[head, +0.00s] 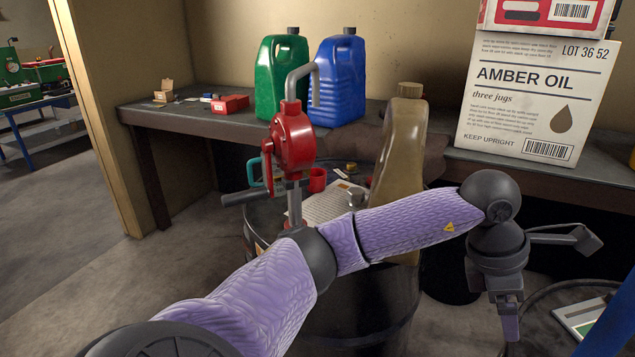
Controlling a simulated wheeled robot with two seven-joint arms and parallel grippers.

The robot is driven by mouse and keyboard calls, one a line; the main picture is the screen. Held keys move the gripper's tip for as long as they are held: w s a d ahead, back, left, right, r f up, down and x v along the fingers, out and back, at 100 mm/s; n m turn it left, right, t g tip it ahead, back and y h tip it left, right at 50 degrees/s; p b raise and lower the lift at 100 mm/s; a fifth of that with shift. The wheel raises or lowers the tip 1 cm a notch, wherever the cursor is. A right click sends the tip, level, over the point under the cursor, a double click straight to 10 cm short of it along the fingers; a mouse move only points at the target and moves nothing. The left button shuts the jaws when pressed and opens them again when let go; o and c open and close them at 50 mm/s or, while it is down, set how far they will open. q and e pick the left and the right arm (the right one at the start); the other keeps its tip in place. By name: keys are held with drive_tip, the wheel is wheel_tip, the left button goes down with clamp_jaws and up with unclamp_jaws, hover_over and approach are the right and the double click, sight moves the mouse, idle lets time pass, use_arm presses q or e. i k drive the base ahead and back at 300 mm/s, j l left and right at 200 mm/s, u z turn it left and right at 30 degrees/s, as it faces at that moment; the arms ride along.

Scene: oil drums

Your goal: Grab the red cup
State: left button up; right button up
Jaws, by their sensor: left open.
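The small red cup (317,180) sits on top of a dark oil drum (372,300), just right of the red hand pump's pipe and beside a printed sheet (335,203). My left arm crosses in front of the drum from the lower left. My left gripper (508,308) hangs pointing down at the right, beyond the drum's right side and well apart from the cup. It is open, and nothing shows between its fingers. The cup's lower part is hard to make out. My right gripper is not in view.
The red pump (293,138) with a grey spout stands on the drum, left of the cup. A tall tan jug (400,150) stands right of it. Behind, a bench (185,113) holds green (281,75) and blue (338,82) jugs and an oil carton (530,95).

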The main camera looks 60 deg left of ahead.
sight(316, 181)
drive_tip(key=u, duration=1.95)
drive_tip(key=i+j+z, duration=0.1)
drive_tip(key=j, duration=0.2)
drive_tip(key=i+j+z, duration=0.1)
drive_tip(key=j, duration=0.2)
drive_tip(key=i+j+z, duration=0.1)
drive_tip(key=j, duration=0.2)
drive_tip(key=i+j+z, duration=0.15)
drive_tip(key=i+j, duration=0.15)
drive_tip(key=i+j+z, duration=0.2)
drive_tip(key=j, duration=0.2)
drive_tip(key=i+j+z, duration=0.15)
drive_tip(key=i+j, duration=0.15)
drive_tip(key=i+j+z, duration=0.2)
drive_tip(key=j, duration=0.3)
drive_tip(key=l+z, duration=0.25)
drive_tip(key=j+u, duration=0.1)
drive_tip(key=j, duration=0.45)
drive_tip(key=i, duration=0.25)
